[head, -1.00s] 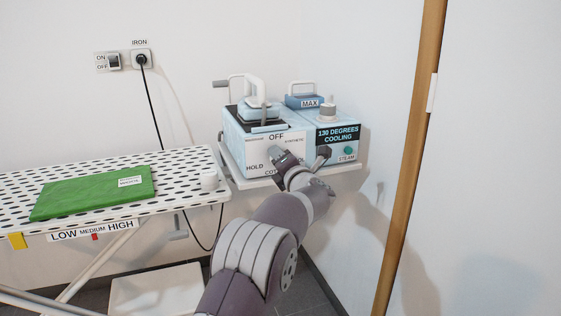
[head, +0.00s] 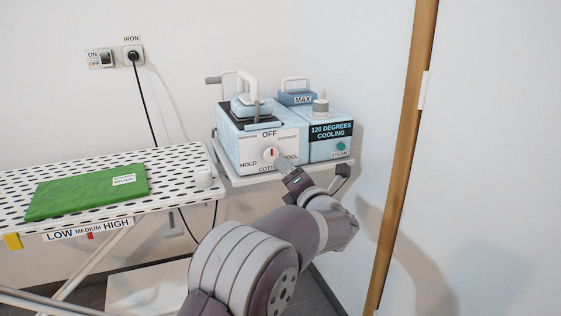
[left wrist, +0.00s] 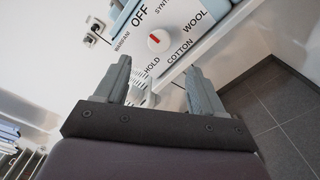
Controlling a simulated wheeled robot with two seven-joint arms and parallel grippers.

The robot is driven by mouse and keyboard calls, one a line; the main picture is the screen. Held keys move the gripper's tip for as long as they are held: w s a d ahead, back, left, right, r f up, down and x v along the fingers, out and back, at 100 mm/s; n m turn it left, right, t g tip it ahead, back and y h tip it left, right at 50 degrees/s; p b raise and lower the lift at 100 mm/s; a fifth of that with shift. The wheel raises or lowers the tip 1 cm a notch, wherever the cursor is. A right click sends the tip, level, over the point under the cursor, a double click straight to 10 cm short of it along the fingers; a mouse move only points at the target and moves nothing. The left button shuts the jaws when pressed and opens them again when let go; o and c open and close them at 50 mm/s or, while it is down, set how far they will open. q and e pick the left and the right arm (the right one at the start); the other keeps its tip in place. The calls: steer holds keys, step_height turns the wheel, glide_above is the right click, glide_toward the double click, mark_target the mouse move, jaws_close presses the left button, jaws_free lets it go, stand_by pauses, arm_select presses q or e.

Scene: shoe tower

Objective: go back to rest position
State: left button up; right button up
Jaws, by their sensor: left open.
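My left gripper (head: 318,178) is open and empty in the head view, below and to the right of the white dial (head: 271,155) on the ironing station (head: 246,160). It is apart from the dial. In the left wrist view, the two grey fingers of my left gripper (left wrist: 157,70) are spread, with the dial (left wrist: 158,40) in plain sight beyond them. The dial's red mark points toward OFF. The display (head: 331,131) reads 120 DEGREES COOLING. My right gripper shows in neither view.
The iron (head: 252,105) rests on top of the station, which stands on a white shelf (head: 265,177). A green folded cloth (head: 90,190) lies on the perforated ironing board (head: 180,160) at left. A wooden pole (head: 403,150) stands to the right. A plug (head: 133,56) sits in the wall socket.

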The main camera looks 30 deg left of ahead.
arm_select(q)
steer(key=shift+v, duration=0.9)
steer(key=w+d+f+m+t+h, duration=0.25)
steer(key=d+f+m+h, duration=0.3)
steer(key=m, duration=0.45)
steer(key=s+d+f+m+g+h, duration=0.4)
steer(key=s+d+f+m+h, duration=0.4)
steer(key=f+m, duration=0.45)
steer(key=s+a+f+m+g, duration=0.1)
steer(key=s+f+m+g, duration=0.2)
steer(key=s, duration=0.4)
steer(key=s+f+m+g, duration=0.1)
steer(key=s+m+g, duration=0.2)
steer(key=s+m, duration=0.35)
steer(key=s+a+f+m+g, duration=0.1)
steer(key=s+f+m+g, duration=0.15)
steer(key=s, duration=0.65)
step_height(320, 180, up, 38)
steer(key=p, duration=3.7)
steer(key=shift+w+d+p, duration=0.2)
steer(key=shift+w+p, duration=0.1)
